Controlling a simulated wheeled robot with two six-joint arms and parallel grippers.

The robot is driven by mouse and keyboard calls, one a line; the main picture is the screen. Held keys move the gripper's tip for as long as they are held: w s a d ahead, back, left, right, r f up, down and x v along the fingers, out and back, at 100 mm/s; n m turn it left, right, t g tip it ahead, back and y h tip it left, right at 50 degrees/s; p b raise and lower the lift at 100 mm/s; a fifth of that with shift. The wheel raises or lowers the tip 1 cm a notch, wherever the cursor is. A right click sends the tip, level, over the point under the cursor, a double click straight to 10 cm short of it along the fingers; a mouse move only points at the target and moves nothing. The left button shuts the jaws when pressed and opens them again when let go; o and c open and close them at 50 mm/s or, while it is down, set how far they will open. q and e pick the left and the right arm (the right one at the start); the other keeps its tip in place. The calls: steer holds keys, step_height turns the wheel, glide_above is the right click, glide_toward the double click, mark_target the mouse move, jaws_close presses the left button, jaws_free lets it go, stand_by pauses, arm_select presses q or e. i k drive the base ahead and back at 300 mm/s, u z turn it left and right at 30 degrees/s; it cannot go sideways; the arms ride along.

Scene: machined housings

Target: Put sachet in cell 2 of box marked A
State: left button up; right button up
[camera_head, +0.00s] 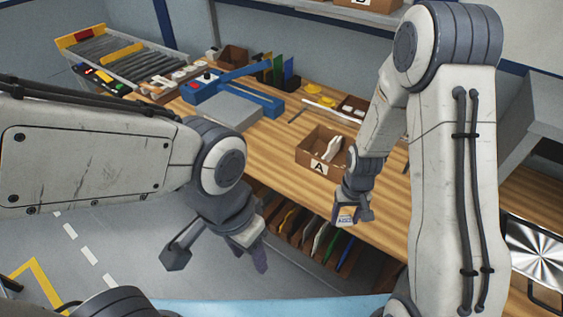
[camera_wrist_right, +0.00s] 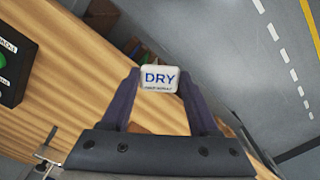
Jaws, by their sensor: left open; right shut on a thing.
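The sachet (camera_wrist_right: 159,78) is small and white with "DRY" printed in blue. My right gripper (camera_wrist_right: 159,84) is shut on it, as the right wrist view shows. In the head view my right gripper (camera_head: 346,214) holds the sachet (camera_head: 345,220) at the table's front edge, below the box. The box marked A (camera_head: 299,150) is a brown open box on the table with a white "A" label on its front. Pale pieces stand inside it, and its cell numbers cannot be read. My left gripper (camera_head: 252,254) is open and empty, in front of the table over the floor.
A blue clamp-like frame (camera_head: 240,85) and a grey plate (camera_head: 226,108) lie left of the box. A roller conveyor (camera_head: 105,58) stands at the back left. A shelf of several upright folders (camera_head: 312,236) is under the table edge. Yellow parts (camera_head: 311,89) lie behind the box.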

mark_target(343, 167)
steer(key=u, duration=1.45)
steer(key=i, duration=1.75)
steer(key=z, duration=2.2)
steer(key=i, duration=0.5)
steer(key=z, duration=0.05)
